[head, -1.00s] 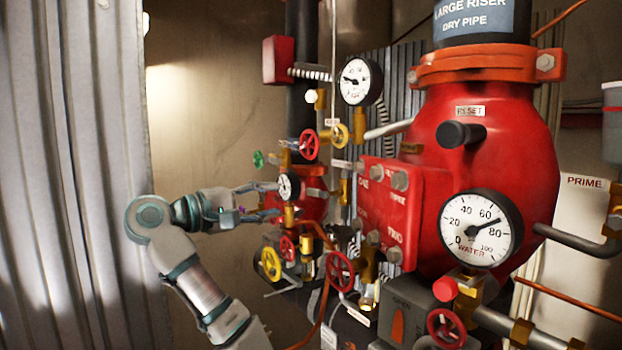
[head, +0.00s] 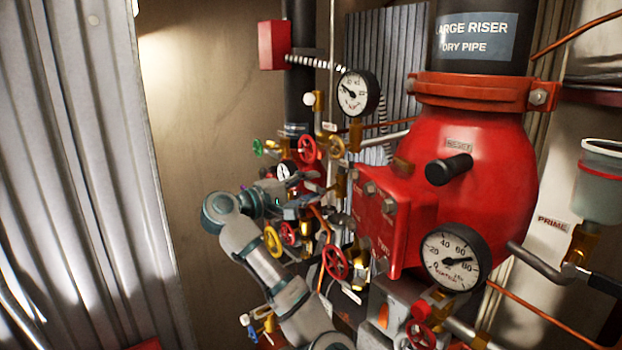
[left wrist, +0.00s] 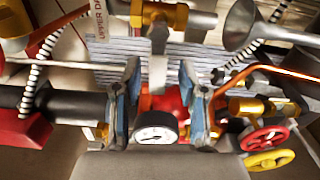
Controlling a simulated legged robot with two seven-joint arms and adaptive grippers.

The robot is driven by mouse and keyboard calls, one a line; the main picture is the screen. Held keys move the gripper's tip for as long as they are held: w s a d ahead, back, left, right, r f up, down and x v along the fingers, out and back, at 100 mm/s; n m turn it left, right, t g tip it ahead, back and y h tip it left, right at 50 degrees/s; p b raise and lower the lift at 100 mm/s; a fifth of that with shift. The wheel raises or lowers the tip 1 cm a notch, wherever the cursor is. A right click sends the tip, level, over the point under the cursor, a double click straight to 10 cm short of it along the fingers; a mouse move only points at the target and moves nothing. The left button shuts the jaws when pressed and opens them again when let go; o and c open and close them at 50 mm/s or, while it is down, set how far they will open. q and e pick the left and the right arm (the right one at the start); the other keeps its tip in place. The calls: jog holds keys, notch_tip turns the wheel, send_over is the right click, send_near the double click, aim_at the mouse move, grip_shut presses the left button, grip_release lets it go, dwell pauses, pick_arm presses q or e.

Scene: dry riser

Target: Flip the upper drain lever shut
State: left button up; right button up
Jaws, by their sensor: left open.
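A tag reading "UPPER D…" (left wrist: 98,20) shows at the top of the left wrist view, beside a brass valve (left wrist: 172,14). A flat grey lever (left wrist: 158,68) runs down from that valve, apparently the upper drain lever. My left gripper (left wrist: 165,102) is open, with its blue-grey fingers on either side of the lever's lower end and a small white gauge (left wrist: 156,134). I cannot tell whether a finger touches the lever. In the head view my left gripper (head: 302,206) is among the valves, and the lever cannot be made out there. My right gripper is not in view.
Red handwheels (head: 335,262) and yellow handwheels (head: 272,241) crowd the space around my left gripper. The large red riser body (head: 480,185) and water gauge (head: 455,257) stand to the right. A corrugated metal panel (head: 90,150) stands at left.

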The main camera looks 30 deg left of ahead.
pick_arm(q)
jog(key=shift+w, duration=0.25)
jog(key=shift+d, duration=0.1)
jog(key=shift+s, duration=0.1)
jog(key=shift+d, duration=0.2)
grip_shut()
jog(key=shift+m+b, duration=0.4)
jog(key=shift+b, duration=0.35)
jog(key=shift+r, duration=0.15)
grip_release()
jog(key=shift+a, duration=0.1)
